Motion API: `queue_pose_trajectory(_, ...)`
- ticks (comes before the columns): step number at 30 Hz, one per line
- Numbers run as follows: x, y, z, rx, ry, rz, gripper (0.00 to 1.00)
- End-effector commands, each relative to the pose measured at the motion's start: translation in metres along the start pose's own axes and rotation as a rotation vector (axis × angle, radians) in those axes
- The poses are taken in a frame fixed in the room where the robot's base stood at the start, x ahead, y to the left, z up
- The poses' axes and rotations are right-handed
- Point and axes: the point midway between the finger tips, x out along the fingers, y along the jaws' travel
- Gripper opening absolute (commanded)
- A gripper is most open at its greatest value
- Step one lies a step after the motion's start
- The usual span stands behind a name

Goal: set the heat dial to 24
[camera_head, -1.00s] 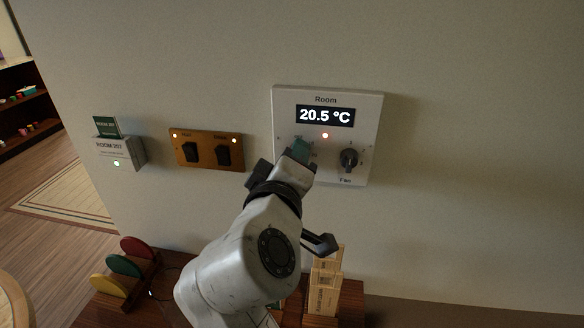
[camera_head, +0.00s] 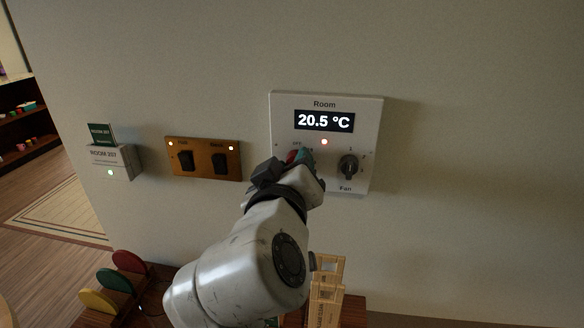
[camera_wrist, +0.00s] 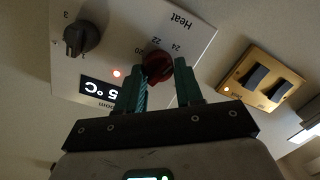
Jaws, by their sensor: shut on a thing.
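The heat dial is a red knob (camera_wrist: 158,67) on the white room thermostat panel (camera_head: 359,115). In the head view, only a bit of the red dial (camera_head: 292,156) shows beside my gripper (camera_head: 301,158). In the wrist view, which shows the panel upside down, my gripper's teal fingers (camera_wrist: 159,66) are on both sides of the red dial, shut on it. The marks 20, 22 and 24 show around the dial; I cannot tell exactly where its pointer stands. The panel display (camera_head: 325,121) reads 20.5 °C.
A black fan dial (camera_head: 348,167) sits right of the heat dial. A brass plate with two dark switches (camera_head: 203,158) and a room card holder (camera_head: 111,160) are on the wall to the left.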

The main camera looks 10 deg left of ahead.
Motion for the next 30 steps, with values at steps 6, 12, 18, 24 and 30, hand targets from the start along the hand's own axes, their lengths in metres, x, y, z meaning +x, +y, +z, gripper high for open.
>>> queue_pose_trajectory(6,0.0,0.0,0.003,-0.001,-0.007,0.0,0.05)
queue_pose_trajectory(12,0.0,0.0,0.002,-0.002,-0.005,0.0,0.51)
queue_pose_trajectory(18,0.0,0.0,0.001,-0.002,-0.003,0.0,0.6)
queue_pose_trajectory(24,-0.003,-0.001,0.001,-0.002,-0.001,0.0,0.6)
queue_pose_trajectory(30,-0.03,-0.002,0.001,0.0,0.002,-0.003,0.6)
